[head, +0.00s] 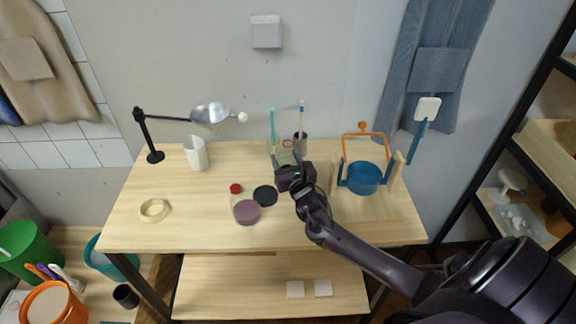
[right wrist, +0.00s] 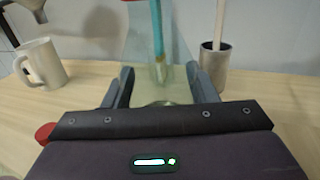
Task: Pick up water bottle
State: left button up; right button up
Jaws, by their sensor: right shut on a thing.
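My right gripper (head: 278,166) reaches over the back middle of the table. It is shut on a clear see-through vessel, which I take as the water bottle (right wrist: 140,60); it stands between the two fingers in the right wrist view. In the head view the bottle (head: 288,144) shows only in part behind the gripper, with an orange-red patch at its top. A teal stick (right wrist: 158,40) shows through or behind it; I cannot tell which. The bottle's base is mostly hidden by the gripper. My left gripper is not in view.
A dark cup (head: 300,146) with a brush stands close right of the bottle. A white mug (head: 196,154) and lamp (head: 152,140) stand left. A red-capped container (head: 236,189), purple jar (head: 247,212) and black disc (head: 265,196) lie nearer.

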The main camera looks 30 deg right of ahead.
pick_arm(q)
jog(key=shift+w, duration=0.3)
pick_arm(e)
jog(key=shift+r, duration=0.3)
